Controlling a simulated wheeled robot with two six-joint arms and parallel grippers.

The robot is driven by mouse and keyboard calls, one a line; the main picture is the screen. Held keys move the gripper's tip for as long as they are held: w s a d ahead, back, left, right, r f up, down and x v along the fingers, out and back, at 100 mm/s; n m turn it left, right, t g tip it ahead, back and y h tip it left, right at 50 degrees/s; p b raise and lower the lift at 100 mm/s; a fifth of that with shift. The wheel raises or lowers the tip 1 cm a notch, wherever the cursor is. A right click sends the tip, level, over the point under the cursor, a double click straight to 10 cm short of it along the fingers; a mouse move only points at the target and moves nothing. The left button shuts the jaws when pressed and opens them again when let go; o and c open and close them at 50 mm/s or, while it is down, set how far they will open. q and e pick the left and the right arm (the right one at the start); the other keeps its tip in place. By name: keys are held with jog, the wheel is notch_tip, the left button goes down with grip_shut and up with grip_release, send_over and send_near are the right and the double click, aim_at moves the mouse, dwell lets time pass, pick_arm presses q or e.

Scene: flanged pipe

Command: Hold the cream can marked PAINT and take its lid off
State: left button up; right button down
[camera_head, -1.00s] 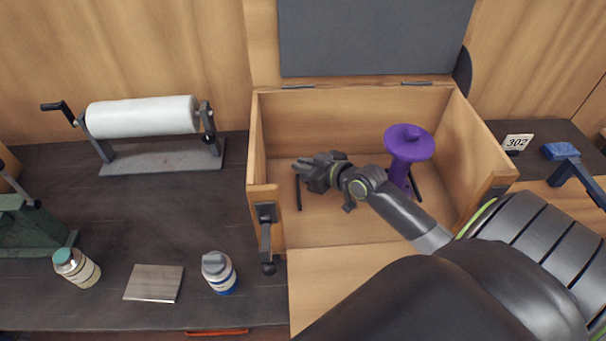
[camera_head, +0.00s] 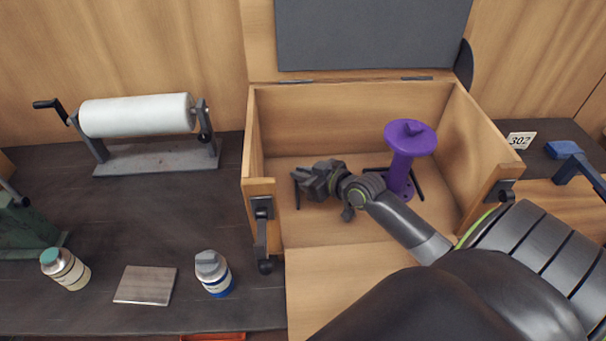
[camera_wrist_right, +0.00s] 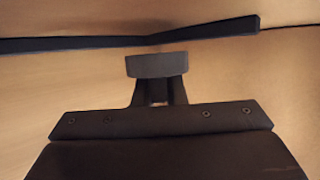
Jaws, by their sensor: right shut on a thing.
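A cream container with a teal lid (camera_head: 65,268) stands at the left front of the dark bench in the head view. Its marking is too small to read, so I cannot tell whether it is the PAINT can. My right gripper (camera_head: 312,182) is inside the open wooden box, well right of that container. It is shut. In the right wrist view a short grey rounded piece (camera_wrist_right: 157,65) shows at the gripper's tip. I cannot make out clearly what it is. My left gripper is not in view.
A purple spool-like thing (camera_head: 404,160) stands in the wooden box (camera_head: 262,188), close to my right arm, with dark bars by its foot. A blue-and-white bottle (camera_head: 215,275), a flat grey plate (camera_head: 146,285) and a white roll on a stand (camera_head: 138,116) are left of the box.

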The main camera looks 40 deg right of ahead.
jog(key=shift+s+f, duration=0.25)
jog(key=shift+f, duration=0.35)
jog(key=c, duration=1.5)
grip_release()
jog(key=shift+f, duration=0.15)
jog(key=shift+w+r+p, duration=0.1)
jog(key=shift+r+p, duration=0.35)
jog(key=shift+r, duration=0.1)
jog(key=shift+s+d, duration=0.15)
jog(key=shift+s, duration=0.15)
jog(key=v, duration=0.7)
jog(key=p+v, duration=0.1)
jog(key=v, duration=0.3)
jog(key=shift+r, duration=0.45)
